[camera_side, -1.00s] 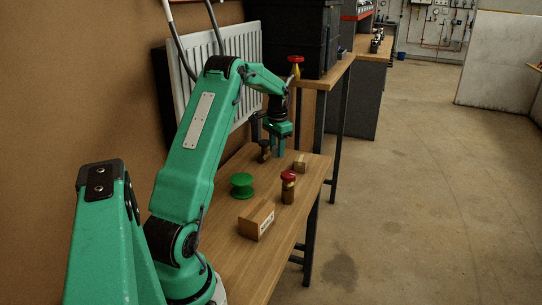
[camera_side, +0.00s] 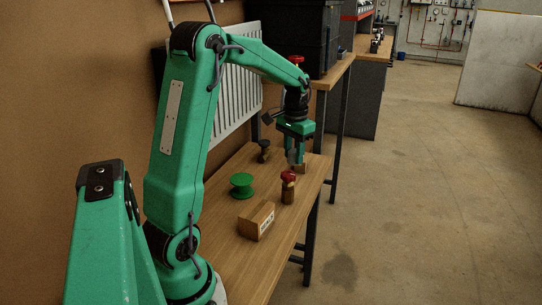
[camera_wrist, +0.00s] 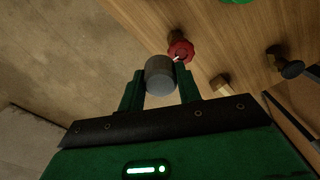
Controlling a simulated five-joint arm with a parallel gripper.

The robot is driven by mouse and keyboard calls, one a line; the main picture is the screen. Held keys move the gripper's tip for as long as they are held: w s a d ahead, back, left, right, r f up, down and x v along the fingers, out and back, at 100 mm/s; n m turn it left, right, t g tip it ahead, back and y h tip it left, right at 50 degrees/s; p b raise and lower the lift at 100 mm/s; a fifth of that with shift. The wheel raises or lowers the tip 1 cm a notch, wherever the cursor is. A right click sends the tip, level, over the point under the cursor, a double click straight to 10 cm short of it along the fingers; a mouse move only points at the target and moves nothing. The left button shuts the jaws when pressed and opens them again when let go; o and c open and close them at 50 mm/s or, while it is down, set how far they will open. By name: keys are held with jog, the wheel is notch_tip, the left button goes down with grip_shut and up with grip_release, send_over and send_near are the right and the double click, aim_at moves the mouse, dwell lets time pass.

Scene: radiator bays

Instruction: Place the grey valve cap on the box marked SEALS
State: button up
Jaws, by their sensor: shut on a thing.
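The grey valve cap (camera_wrist: 160,76) is a short dark cylinder held between the two fingers of my gripper (camera_wrist: 160,82) in the wrist view. In the side view my gripper (camera_side: 296,157) is shut on it, above the far right part of the bench, behind the red-handled valve. The cap is small and partly hidden by the fingers there. The box marked SEALS (camera_side: 256,221) is a small brown carton on the bench, nearer the camera and left of my gripper. Its label faces the camera side. Its top looks bare. I cannot make it out in the wrist view.
A brass valve with a red handwheel (camera_side: 288,188) stands between my gripper and the box. A green spool (camera_side: 242,185) lies left of it. A black-knobbed valve (camera_side: 265,151) stands farther back, and a small brown block (camera_side: 300,168) sits near the gripper. A radiator (camera_side: 238,85) is behind.

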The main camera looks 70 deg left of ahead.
jog(key=s+d+r+n, duration=0.1)
jog(key=s+d, duration=1.1)
jog(key=d, duration=0.4)
jog(key=shift+a, duration=0.15)
send_over(257, 210)
notch_tip(257, 210, down, 7)
jog(key=shift+a, duration=0.1)
jog(key=shift+f, duration=0.1)
jog(key=shift+f, duration=1.9)
jog(key=shift+f, duration=0.2)
